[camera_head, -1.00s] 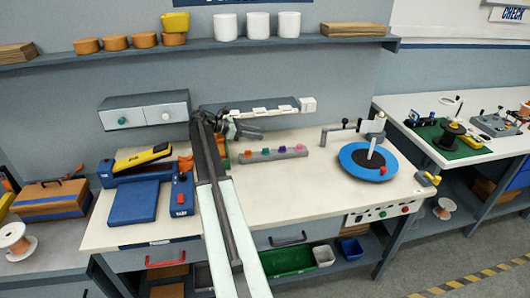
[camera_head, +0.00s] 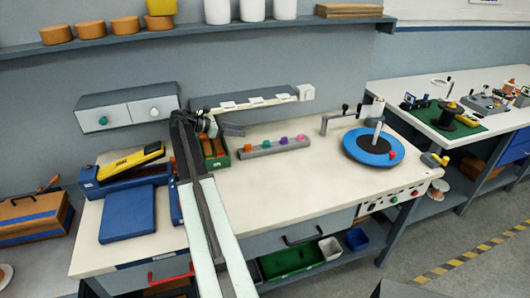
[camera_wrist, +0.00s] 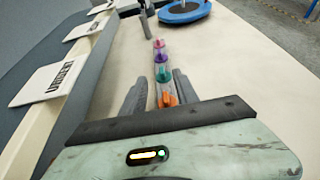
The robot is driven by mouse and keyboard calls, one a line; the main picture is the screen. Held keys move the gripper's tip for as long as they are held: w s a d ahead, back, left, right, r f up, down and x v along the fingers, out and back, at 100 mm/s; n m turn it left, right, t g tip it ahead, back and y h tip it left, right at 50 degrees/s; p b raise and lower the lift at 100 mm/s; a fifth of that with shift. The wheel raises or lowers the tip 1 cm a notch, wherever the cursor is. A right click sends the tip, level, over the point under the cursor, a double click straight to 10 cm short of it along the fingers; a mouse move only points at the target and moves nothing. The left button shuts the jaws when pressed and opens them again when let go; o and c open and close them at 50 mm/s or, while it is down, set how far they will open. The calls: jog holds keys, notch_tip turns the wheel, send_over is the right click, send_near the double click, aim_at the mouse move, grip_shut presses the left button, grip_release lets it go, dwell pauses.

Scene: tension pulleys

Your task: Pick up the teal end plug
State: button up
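The teal end plug (camera_head: 266,144) sits in a pale grey rack (camera_head: 293,147), second from the left in a row of coloured plugs. In the wrist view the teal plug (camera_wrist: 163,76) stands just beyond the orange plug (camera_wrist: 168,99), ahead of my gripper. My gripper (camera_wrist: 159,78) is open and empty, with one finger on each side of the plug row as seen there. In the head view my gripper (camera_head: 231,130) is left of the rack, and its fingers show only small and partly hidden.
Purple (camera_head: 284,140) and pink (camera_head: 301,137) plugs stand right of the teal one. A green bin (camera_head: 219,161) is beside my arm. A blue disc fixture (camera_head: 360,153) stands to the right. The white bench front is clear.

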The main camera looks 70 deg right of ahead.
aim_at(262, 146)
notch_tip(262, 146, down, 3)
jog(key=shift+d+f+b, duration=0.1)
jog(key=shift+b, duration=0.85)
jog(key=b+x, duration=0.2)
jog(key=x, duration=0.4)
jog(key=shift+s, duration=0.15)
jog(key=shift+s+d, duration=0.3)
jog(key=b+x, duration=0.1)
jog(key=x, duration=0.1)
jog(key=b+x, duration=0.2)
jog(key=shift+d+f, duration=0.15)
jog(key=shift+f, duration=0.35)
jog(key=shift+s+d, duration=0.25)
grip_shut()
